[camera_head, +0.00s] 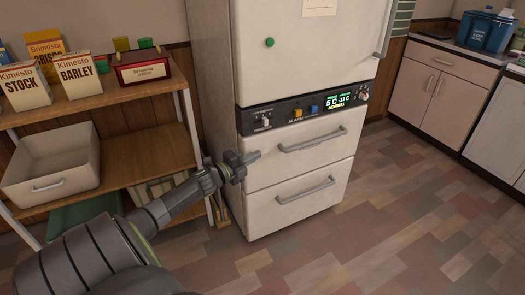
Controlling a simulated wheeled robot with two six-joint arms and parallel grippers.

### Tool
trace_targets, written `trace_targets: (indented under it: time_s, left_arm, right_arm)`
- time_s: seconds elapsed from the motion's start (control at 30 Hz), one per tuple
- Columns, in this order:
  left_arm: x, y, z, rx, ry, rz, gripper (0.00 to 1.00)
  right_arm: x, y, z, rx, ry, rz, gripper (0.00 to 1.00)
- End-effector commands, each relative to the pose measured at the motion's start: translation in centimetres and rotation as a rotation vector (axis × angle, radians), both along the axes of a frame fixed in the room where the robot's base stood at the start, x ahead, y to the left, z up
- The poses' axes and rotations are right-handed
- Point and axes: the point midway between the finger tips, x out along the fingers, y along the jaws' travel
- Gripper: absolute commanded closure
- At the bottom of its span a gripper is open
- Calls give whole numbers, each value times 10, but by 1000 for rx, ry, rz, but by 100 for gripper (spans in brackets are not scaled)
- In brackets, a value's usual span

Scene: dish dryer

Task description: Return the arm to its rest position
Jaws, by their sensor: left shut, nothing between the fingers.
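My left arm (95,250) comes in from the lower left and reaches up and to the right. Its left gripper (254,156) is shut and empty. The gripper shows in front of the side and upper drawer of a white fridge-freezer (300,45); I cannot tell whether it touches. My right gripper is not in view.
A wooden shelf unit (125,116) with boxes and a white bin (52,170) stands at the left, behind my arm. Cabinets (440,85) stand at the right with a blue container (484,32) on top. The tiled floor (390,220) at the right is clear.

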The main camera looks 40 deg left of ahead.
Motion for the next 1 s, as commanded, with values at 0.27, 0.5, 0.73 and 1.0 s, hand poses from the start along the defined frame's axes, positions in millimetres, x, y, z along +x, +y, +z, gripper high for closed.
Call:
trace_targets:
  time_s: [0.27,0.5,0.73,1.0]
  left_arm:
    - [-12,1,0,-1,0,0,100]
    - [-14,-1,-6,-18,12,12,100]
    - [-49,-24,-82,-272,187,201,100]
    - [-148,-87,-198,-712,529,583,100]
  right_arm:
    - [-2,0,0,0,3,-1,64]
    - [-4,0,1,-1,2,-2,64]
    - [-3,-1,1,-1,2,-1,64]
    - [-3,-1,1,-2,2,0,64]
